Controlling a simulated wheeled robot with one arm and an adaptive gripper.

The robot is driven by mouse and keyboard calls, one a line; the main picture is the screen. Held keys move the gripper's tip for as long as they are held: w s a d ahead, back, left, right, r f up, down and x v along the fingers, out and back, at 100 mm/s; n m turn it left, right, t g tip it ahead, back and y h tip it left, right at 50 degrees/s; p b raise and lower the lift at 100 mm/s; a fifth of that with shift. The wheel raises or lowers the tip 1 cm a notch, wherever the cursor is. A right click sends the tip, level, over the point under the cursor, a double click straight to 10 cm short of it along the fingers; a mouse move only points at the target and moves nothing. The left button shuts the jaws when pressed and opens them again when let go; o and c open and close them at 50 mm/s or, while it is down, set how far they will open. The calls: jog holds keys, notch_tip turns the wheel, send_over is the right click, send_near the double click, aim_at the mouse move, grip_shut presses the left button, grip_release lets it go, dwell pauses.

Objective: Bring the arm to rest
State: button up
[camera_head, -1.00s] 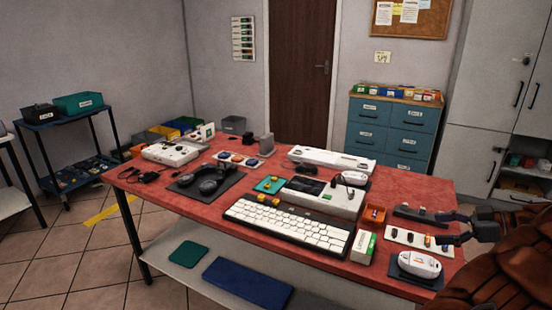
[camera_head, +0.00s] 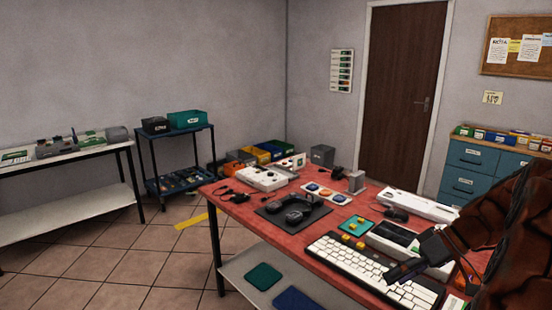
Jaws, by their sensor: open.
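My arm, in dark reddish-brown covering, enters the head view from the right edge. My gripper (camera_head: 408,262) is at its end, dark grey, open, with nothing seen between its fingers. In the picture it lies across the right part of the white keyboard (camera_head: 350,262), on the red-topped table (camera_head: 262,238). I cannot tell how far above the keyboard it is. The arm hides the table's right end and what lies there.
Headphones (camera_head: 290,211) on a dark mat, a white device (camera_head: 262,178), a long white unit (camera_head: 420,205) and small items crowd the table. Left stand a white bench (camera_head: 65,157) and a blue cart (camera_head: 178,183). The tiled floor (camera_head: 110,265) between bench and table is open.

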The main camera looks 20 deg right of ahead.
jog(key=s+a+m+g+h+p, duration=0.1)
jog(key=s+a+g, duration=0.1)
jog(key=a, duration=0.7)
jog(key=s+a+g+h+p, duration=0.1)
jog(key=s+a+g, duration=0.15)
jog(key=a, duration=0.55)
jog(key=s+a+h+p, duration=0.1)
jog(key=s+a+h, duration=0.2)
jog(key=s, duration=0.3)
jog(key=s+a+m+g+h+p, duration=0.1)
jog(key=s+a+h+p, duration=0.1)
jog(key=s, duration=0.4)
jog(key=shift+s+a+f+h, duration=0.3)
jog(key=shift+a+h, duration=0.4)
jog(key=shift+a, duration=0.35)
